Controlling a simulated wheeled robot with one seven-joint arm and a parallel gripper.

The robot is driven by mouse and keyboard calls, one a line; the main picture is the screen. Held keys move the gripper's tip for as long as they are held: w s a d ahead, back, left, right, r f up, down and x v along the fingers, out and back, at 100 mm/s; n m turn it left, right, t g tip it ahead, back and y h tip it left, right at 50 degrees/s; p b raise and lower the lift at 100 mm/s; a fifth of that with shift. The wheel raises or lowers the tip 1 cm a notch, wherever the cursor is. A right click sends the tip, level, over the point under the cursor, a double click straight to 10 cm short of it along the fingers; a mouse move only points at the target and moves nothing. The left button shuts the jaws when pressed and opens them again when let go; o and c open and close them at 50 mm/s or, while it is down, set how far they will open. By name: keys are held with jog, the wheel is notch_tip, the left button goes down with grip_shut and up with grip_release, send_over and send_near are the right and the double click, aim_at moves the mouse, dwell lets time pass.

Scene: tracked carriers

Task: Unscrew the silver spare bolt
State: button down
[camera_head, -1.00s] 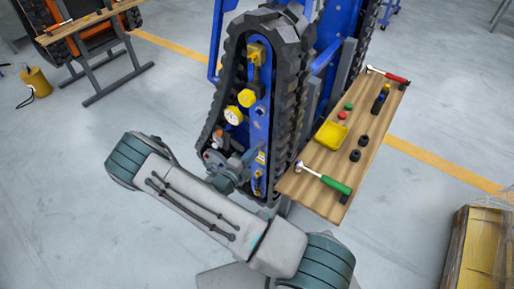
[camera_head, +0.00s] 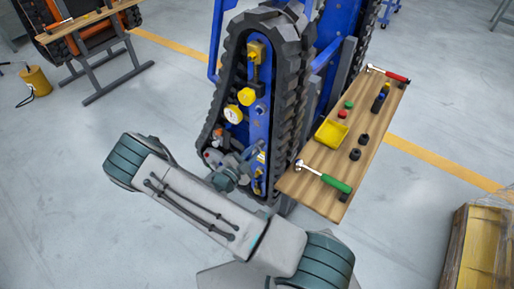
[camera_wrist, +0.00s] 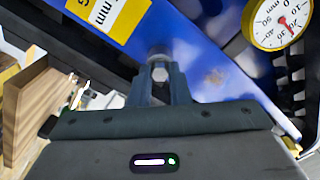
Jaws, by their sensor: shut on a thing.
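The silver spare bolt (camera_wrist: 160,73) shows its grey hex head between the fingers of my gripper (camera_wrist: 160,85) in the wrist view. The fingers are shut on it, one on each side. A dark round part stands behind the head, against the blue plate (camera_wrist: 215,75); I cannot tell how far the bolt is threaded in. In the head view my gripper (camera_head: 247,157) reaches the lower part of the blue plate inside the track, and the bolt is too small and covered to make out.
The black track (camera_head: 290,110) surrounds the plate closely. A yellow-rimmed gauge (camera_head: 233,115) sits above my gripper. To the right, a wooden bench (camera_head: 325,160) holds a green-handled ratchet (camera_head: 335,183), a yellow tray (camera_head: 331,134), black sockets and a red-handled ratchet (camera_head: 390,74).

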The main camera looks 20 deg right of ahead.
jog(key=shift+n, duration=1.3)
jog(key=c, duration=1.5)
grip_release()
jog(key=m, duration=0.3)
jog(key=shift+b, duration=0.35)
jog(key=m+b, duration=0.1)
jog(key=m, duration=0.3)
jog(key=shift+f+m, duration=0.1)
jog(key=shift+m, duration=1.4)
